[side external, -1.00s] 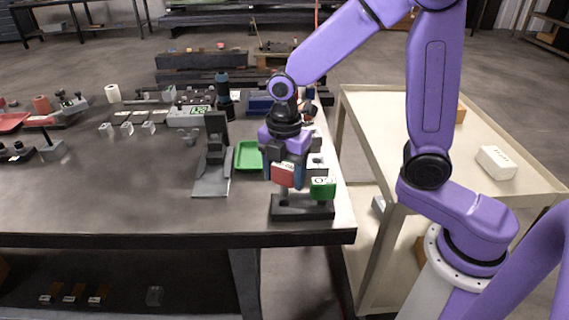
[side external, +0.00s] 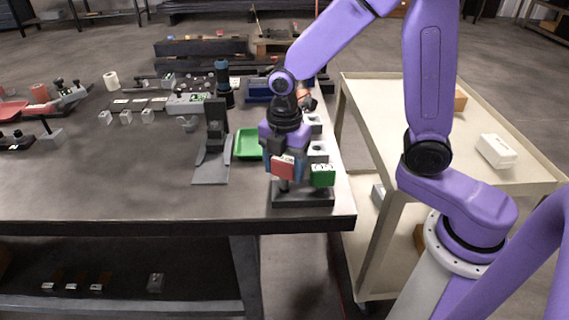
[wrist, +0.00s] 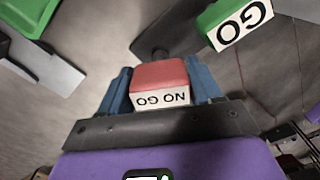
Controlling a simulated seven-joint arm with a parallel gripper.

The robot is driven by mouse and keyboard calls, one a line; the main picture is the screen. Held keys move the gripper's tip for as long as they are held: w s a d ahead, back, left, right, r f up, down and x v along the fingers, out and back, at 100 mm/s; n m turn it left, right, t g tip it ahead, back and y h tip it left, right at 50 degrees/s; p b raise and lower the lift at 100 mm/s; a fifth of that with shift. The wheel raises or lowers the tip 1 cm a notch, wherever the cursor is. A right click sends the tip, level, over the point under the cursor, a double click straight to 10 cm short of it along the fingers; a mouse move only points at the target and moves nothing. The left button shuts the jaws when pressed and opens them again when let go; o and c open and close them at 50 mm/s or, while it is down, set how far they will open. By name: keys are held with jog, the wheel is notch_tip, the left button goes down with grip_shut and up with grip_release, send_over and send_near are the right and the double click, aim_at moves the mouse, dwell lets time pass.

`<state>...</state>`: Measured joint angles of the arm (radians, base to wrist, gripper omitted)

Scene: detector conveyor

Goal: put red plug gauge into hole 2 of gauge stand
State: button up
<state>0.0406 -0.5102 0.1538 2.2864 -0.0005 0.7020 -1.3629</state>
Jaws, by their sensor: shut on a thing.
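The red plug gauge (side external: 283,168) has a red block handle with a white label, which reads NO GO in the wrist view (wrist: 160,78). My gripper (side external: 284,166) is shut on this handle, with one blue finger on each side. The dark gauge stand (side external: 315,200) is near the table's front right corner. The red gauge is upright over the left part of the stand; a short length of its shaft shows below the handle. I cannot tell whether its tip is inside a hole. The green GO gauge (side external: 322,175) stands in the stand's right part, close beside the red one.
A green tray (side external: 248,144) and a grey fixture with a dark upright (side external: 215,130) stand left of my gripper. Light blocks with holes (side external: 318,150) are behind the stand. The table front left is clear. A cream cart (side external: 365,110) stands to the right.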

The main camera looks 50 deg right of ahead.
jog(key=shift+f, duration=1.35)
jog(key=o, duration=1.2)
jog(key=shift+r, duration=0.1)
notch_tip(320, 180, up, 17)
jog(key=shift+r, duration=0.1)
jog(key=s+d+f+m, duration=0.2)
jog(key=s+f, duration=0.1)
jog(key=s, duration=0.4)
jog(key=s+d+f+m, duration=0.2)
jog(key=s+f+m, duration=0.1)
jog(key=s, duration=0.3)
jog(key=s+d+f+m, duration=0.2)
jog(key=s+f+m, duration=0.1)
jog(key=s, duration=0.4)
jog(key=shift+s+f, duration=0.15)
jog(key=shift+s, duration=0.2)
